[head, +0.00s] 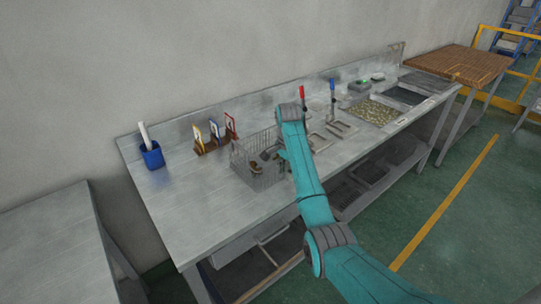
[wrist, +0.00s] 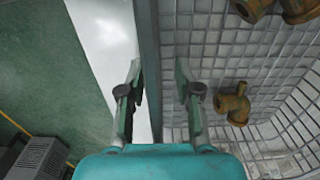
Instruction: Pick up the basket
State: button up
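The wire basket (head: 246,173) stands on the grey workbench, with brown metal parts in it. In the wrist view its grey rim (wrist: 147,40) runs up the middle, with the mesh floor and brass-coloured fittings (wrist: 235,103) to the right. My gripper (wrist: 158,72) is open, with one finger on each side of the rim. The left finger appears close to the rim, and a gap shows between the rim and the right finger. In the head view my arm hides part of the basket's right side. I cannot tell how deep the fingers reach.
A tray of small parts (head: 371,112) lies farther right. The bench's left front is clear.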

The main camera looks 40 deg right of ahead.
jog(key=shift+f, duration=0.1)
grip_shut()
jog(key=shift+d, duration=0.1)
dwell(0.3)
